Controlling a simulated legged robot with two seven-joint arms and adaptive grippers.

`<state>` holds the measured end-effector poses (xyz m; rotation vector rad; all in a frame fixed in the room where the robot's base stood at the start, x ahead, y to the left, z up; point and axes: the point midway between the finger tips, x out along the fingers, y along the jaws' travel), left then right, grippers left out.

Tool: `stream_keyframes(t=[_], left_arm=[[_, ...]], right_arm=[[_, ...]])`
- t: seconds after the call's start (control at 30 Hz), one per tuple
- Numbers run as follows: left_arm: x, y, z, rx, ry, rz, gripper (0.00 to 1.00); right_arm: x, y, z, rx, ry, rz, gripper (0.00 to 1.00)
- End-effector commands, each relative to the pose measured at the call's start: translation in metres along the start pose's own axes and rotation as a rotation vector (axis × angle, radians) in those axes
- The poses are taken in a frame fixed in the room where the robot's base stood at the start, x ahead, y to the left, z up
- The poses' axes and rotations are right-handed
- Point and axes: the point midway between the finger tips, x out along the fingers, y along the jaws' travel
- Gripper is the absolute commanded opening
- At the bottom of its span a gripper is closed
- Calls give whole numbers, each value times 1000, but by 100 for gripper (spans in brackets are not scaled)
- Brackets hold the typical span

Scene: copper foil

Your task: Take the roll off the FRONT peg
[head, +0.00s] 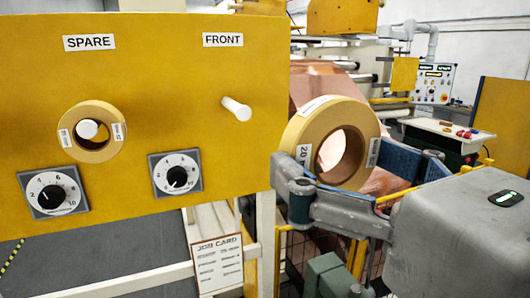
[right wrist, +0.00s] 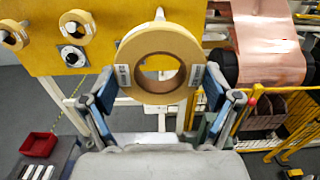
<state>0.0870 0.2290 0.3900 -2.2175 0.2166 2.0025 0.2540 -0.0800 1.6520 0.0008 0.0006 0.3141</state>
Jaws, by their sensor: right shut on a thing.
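The FRONT peg (head: 236,109) is a bare white peg on the yellow panel, below the FRONT label (head: 223,40). A large tan tape roll (head: 300,130) is off to the right of this peg, apart from it. My right gripper (head: 338,190) is shut on the roll's outer rim, and the roll's hole faces the head camera. In the right wrist view the roll (right wrist: 160,45) sits upright between the two fingers (right wrist: 160,90). My left gripper is in neither view.
A smaller roll (head: 110,151) hangs on the SPARE peg (head: 87,129). Two dials (head: 53,193) (head: 176,173) are below the pegs. A job card (head: 217,262) hangs under the panel. Copper foil (right wrist: 268,50) and yellow railings (right wrist: 240,125) stand to the right.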

Motion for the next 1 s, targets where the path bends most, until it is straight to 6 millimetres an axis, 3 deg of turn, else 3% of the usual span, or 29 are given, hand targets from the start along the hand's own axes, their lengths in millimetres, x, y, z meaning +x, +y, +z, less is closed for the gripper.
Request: stream_keyframes(t=[0.63,1.0], left_arm=[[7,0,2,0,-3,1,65],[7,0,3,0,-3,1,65]], right_arm=[[-57,0,0,0,-2,0,52],[-65,0,0,0,0,0,52]])
